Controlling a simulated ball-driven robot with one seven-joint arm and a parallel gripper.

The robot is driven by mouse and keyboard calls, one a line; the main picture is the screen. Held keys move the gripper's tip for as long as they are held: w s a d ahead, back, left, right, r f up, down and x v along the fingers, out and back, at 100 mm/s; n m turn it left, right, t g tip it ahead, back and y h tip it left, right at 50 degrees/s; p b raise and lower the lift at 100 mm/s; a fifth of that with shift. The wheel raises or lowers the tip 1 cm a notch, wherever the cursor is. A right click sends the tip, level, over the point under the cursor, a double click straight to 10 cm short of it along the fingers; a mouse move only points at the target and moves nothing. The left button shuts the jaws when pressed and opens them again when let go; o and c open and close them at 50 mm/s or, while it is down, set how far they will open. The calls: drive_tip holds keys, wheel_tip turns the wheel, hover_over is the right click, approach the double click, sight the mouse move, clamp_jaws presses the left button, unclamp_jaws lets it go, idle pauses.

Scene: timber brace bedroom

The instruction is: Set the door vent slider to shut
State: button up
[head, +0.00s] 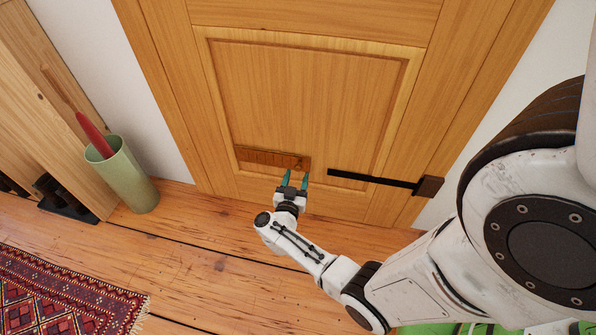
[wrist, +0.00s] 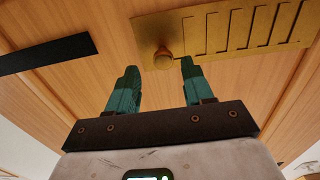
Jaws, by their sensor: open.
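The door vent (head: 262,157) is a long, low brass-coloured plate on the lower door panel. In the wrist view the vent plate (wrist: 235,35) shows a row of slots. A small round slider knob (head: 299,164) is at the plate's right end in the head view; in the wrist view the knob (wrist: 163,60) is at the left end. My gripper (head: 296,177) is just in front of and below that end. Its teal fingers are open and empty. In the wrist view the knob appears between the fingertips (wrist: 158,68), slightly beyond them; contact cannot be told.
A black bar (head: 370,178) crosses the door to the right of the vent, ending in a dark block (head: 428,186). A green bin (head: 128,175) holding a red-handled thing stands left of the door. A patterned rug (head: 65,290) lies at lower left. Bare floor lies between.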

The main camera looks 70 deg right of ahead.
drive_tip(key=a+p, duration=0.1)
drive_tip(key=a, duration=0.6)
drive_tip(key=shift+s+a+p, duration=0.35)
drive_tip(key=shift+a, duration=0.05)
